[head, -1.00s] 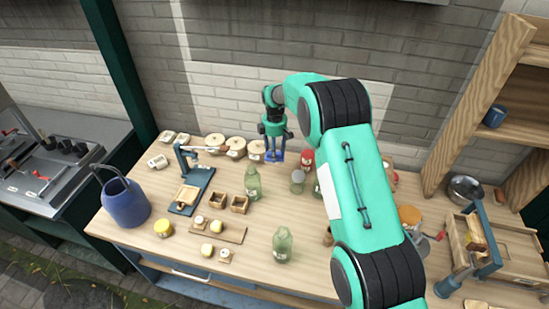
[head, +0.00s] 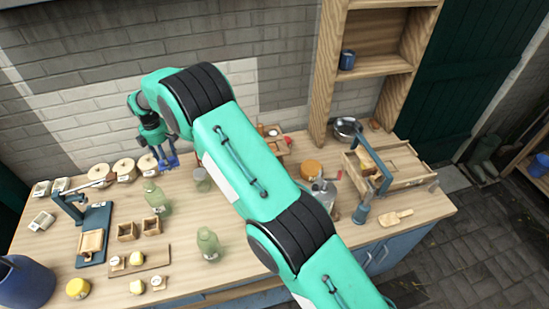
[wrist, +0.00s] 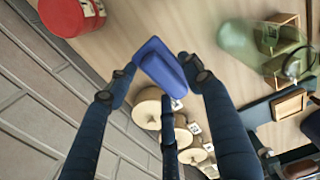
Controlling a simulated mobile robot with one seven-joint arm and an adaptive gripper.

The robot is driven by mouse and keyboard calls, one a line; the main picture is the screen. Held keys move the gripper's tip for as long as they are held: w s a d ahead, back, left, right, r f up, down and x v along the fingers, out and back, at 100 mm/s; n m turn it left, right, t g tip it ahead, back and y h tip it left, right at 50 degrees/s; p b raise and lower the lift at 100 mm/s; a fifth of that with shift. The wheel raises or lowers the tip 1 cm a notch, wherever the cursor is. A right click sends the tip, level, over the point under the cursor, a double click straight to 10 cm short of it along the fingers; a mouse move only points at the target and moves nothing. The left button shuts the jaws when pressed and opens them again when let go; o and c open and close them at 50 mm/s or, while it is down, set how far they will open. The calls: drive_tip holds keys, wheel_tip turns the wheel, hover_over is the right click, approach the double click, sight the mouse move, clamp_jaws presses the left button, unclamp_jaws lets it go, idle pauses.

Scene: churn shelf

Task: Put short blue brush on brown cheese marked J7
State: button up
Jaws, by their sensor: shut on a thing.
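The short blue brush (head: 171,163) is held in my gripper (head: 164,154) over the back of the table. In the wrist view the brush (wrist: 163,64) sits between the fingertips of my gripper (wrist: 158,72), which is shut on it. Several round tan-brown cheeses stand in a row by the wall, the nearest cheese (head: 148,162) just left of the brush. In the wrist view the nearest cheese (wrist: 150,108) lies behind the brush, partly covered by a finger. The labels are too small to read, so I cannot tell which is J7.
Green glass bottles (head: 157,196) (head: 208,243) and a glass jar (head: 202,180) stand in front and to the right. A red container (wrist: 72,14) is close by in the wrist view. A blue stand (head: 97,232) is at left. My arm hides part of the table's middle.

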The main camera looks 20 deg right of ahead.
wheel_tip(320, 180, up, 24)
drive_tip(key=w+d+m, duration=0.1)
drive_tip(key=d, duration=2.9)
drive_tip(key=s+d, duration=0.4)
drive_tip(key=d, duration=0.6)
drive_tip(key=s+d+p, duration=0.1)
drive_tip(key=s+d, duration=0.3)
drive_tip(key=d, duration=0.6)
drive_tip(key=s+d, duration=0.5)
drive_tip(key=d, duration=0.5)
wheel_tip(320, 180, down, 19)
drive_tip(key=shift+r+m, duration=0.15)
drive_tip(key=shift+m, duration=0.25)
drive_tip(key=shift+f, duration=3.15)
